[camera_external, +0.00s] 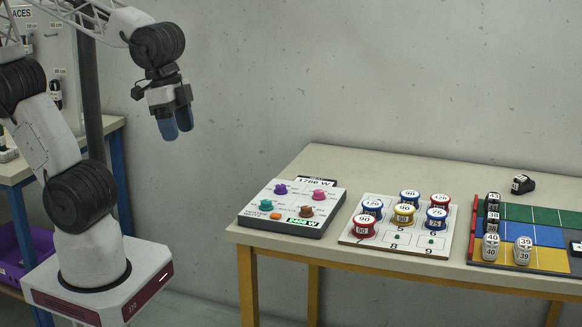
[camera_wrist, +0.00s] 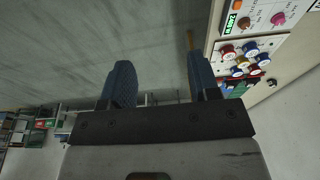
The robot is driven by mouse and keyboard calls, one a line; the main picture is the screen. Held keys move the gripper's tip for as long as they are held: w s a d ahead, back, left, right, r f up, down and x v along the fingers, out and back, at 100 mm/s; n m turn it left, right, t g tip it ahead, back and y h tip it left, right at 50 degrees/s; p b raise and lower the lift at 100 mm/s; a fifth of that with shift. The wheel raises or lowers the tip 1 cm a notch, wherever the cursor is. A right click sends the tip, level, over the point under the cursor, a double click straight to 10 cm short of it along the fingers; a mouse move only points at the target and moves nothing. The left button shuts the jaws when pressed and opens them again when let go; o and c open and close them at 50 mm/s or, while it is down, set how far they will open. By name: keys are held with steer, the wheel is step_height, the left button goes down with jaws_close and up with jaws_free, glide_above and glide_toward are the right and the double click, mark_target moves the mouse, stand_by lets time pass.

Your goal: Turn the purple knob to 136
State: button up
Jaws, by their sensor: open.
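The purple knob (camera_external: 281,189) sits at the upper left of the grey control panel (camera_external: 318,228), on the left end of the table. A pink knob, a teal knob and a brown knob share the panel. The purple knob's setting is too small to read. My gripper (camera_external: 177,130) hangs in the air, to the left of and well above the panel. In the wrist view my gripper (camera_wrist: 162,85) has its blue fingers apart with nothing between them. The panel (camera_wrist: 243,45) shows only partly there, at the upper right.
Right of the panel, a white board (camera_external: 384,244) holds several numbered spools. Further right, a colored grid board (camera_external: 550,214) holds numbered pieces, with a black piece (camera_external: 522,184) behind it. The table's (camera_external: 350,160) back left is bare. Air between my gripper and the panel is clear.

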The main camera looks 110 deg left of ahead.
steer(key=w+a+f+g, duration=0.1)
steer(key=w+a+f, duration=0.2)
steer(key=w+a, duration=0.45)
steer(key=n+g, duration=0.1)
steer(key=n, duration=0.2)
glide_above(281, 186)
steer(key=shift+h, duration=0.3)
steer(key=f, duration=1.4)
steer(key=shift+s+a+f, duration=0.1)
steer(key=shift+a+f, duration=0.1)
steer(key=shift+a, duration=0.15)
steer(key=shift+f, duration=0.15)
steer(key=shift+d+f, duration=0.2)
steer(key=shift+f, duration=3.55)
steer(key=shift+c, duration=0.5)
